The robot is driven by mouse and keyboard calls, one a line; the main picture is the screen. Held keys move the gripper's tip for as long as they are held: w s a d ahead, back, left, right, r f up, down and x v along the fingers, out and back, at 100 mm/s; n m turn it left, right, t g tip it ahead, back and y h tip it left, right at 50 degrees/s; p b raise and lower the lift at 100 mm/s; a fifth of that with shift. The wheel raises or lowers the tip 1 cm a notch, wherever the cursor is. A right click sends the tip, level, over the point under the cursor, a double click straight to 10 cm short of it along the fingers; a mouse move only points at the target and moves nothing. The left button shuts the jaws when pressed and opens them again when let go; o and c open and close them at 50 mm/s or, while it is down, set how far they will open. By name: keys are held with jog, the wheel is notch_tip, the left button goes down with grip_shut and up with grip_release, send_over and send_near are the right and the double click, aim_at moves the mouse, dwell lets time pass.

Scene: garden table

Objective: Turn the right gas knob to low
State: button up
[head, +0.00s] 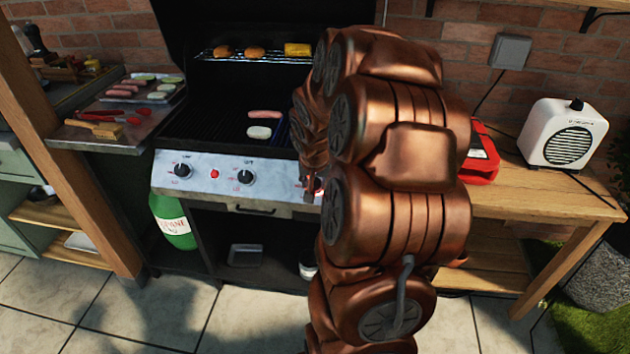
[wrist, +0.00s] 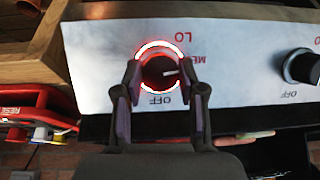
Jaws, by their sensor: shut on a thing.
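The right gas knob (wrist: 155,75) is dark with a white pointer mark and a glowing red and white ring around it. In the wrist view, its panel lettering is upside down, with LO above, MED to the right and OFF below. The pointer is turned to the right, toward the MED side. My gripper (wrist: 162,70) is shut on this knob, one finger on each side. In the head view, my gripper (head: 309,188) is at the right end of the grill's control panel (head: 215,190), and my arm hides most of that end.
The middle knob (head: 245,177) and left knob (head: 183,171) sit on the same panel, with a red button (head: 214,174) between them. Food lies on the open grill above.

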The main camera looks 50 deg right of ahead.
jog(key=shift+c, duration=1.4)
jog(key=shift+w, duration=0.1)
jog(key=shift+w+n+g+b, duration=0.1)
jog(key=shift+n+g+b, duration=0.5)
jog(key=shift+n, duration=0.6)
jog(key=shift+w+a+n+g+h+b, duration=0.1)
jog(key=shift+n+g+h+b, duration=0.3)
jog(key=shift+n, duration=0.65)
jog(key=shift+a+n+g+h+b, duration=0.1)
jog(key=shift+n+h+b, duration=0.15)
jog(key=shift+n+h, duration=0.6)
jog(key=shift+n, duration=0.3)
jog(key=o, duration=1.1)
jog(key=shift+d, duration=0.1)
jog(key=shift+o, duration=0.2)
